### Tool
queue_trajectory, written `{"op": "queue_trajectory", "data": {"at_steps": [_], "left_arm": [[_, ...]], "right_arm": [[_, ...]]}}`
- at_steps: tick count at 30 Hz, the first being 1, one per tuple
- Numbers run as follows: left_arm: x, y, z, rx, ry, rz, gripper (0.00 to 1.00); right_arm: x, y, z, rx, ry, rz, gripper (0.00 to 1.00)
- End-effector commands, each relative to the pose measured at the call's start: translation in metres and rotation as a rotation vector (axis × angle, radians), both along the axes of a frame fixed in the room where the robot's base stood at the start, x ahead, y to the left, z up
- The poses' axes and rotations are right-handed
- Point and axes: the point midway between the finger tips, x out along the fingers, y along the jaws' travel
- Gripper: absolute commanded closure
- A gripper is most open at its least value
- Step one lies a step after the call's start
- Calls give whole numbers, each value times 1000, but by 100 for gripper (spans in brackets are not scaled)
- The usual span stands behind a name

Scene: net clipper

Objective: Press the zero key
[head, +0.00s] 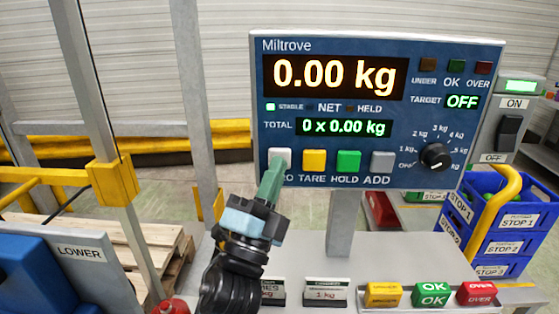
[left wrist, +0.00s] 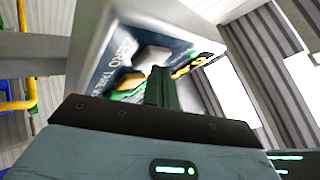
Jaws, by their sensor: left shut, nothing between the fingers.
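The white zero key (head: 280,157) is the leftmost of the row of keys on the blue Miltrove scale panel (head: 430,60). Its label below is partly covered by my gripper. My left gripper (head: 274,168) is shut and empty, its green fingertips at the lower edge of the zero key. I cannot tell whether they touch it. In the left wrist view the shut fingers (left wrist: 160,78) point at the panel, near a white key (left wrist: 153,56). The display (head: 335,76) reads 0.00 kg. My right gripper is not in view.
The yellow TARE key (head: 314,161), green HOLD key (head: 348,162) and grey ADD key (head: 383,162) sit to the right. A black dial (head: 436,156) is further right. A grey post (head: 342,225) holds the panel. Yellow, green and red blocks (head: 432,294) stand on the bench below.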

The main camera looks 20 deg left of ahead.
Motion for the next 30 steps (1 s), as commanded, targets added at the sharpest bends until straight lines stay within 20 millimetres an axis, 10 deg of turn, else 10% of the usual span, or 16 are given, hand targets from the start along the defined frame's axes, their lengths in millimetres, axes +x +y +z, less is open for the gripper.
{"op": "queue_trajectory", "data": {"at_steps": [30], "left_arm": [[-35, -10, -1, -1, 1, 0, 100]], "right_arm": [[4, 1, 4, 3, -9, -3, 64]]}}
